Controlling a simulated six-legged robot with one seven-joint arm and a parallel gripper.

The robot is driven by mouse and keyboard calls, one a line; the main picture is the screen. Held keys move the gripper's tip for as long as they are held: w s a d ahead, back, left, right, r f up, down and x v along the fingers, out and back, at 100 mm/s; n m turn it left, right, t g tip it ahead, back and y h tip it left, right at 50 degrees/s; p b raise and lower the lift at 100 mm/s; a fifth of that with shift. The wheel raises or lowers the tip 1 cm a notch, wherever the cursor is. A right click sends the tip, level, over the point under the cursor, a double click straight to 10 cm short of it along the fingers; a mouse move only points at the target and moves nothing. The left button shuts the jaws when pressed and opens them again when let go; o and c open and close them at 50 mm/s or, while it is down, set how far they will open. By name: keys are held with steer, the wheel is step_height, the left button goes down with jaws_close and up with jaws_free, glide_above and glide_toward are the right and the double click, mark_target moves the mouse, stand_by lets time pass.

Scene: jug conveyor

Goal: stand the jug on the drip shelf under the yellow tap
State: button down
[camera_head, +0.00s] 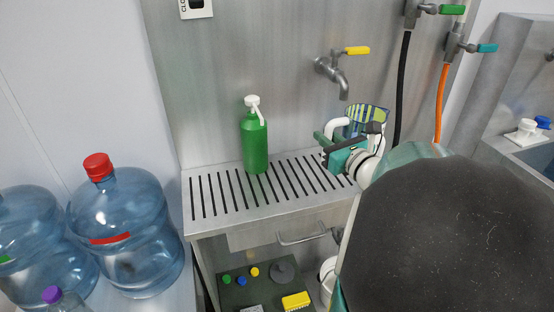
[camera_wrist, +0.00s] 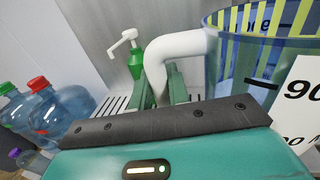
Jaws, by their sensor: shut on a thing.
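The jug (camera_head: 368,116) is a blue cup with yellow-green stripes and a white handle. In the wrist view the jug (camera_wrist: 235,75) is close, at the right, with its handle (camera_wrist: 176,45) between my fingers. My gripper (camera_head: 326,143) is shut on this handle; its green fingers also show in the wrist view (camera_wrist: 163,88). The jug appears upright near the right end of the slotted drip shelf (camera_head: 212,218). My arm hides its base, so I cannot tell if it touches the shelf. The yellow tap (camera_head: 357,50) is on the wall above, with its spout up and left of the jug.
A green pump bottle (camera_head: 255,140) stands on the shelf left of my gripper. Black (camera_head: 402,90) and orange (camera_head: 441,103) hoses hang at the right. Large blue water bottles (camera_head: 125,230) stand at the left.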

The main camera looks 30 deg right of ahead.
steer(key=w+d+f, duration=0.5)
steer(key=w+f, duration=0.7)
steer(key=shift+w+f, duration=0.25)
steer(key=shift+f, duration=0.3)
steer(key=c, duration=1.3)
jaws_free()
steer(key=shift+c, duration=0.2)
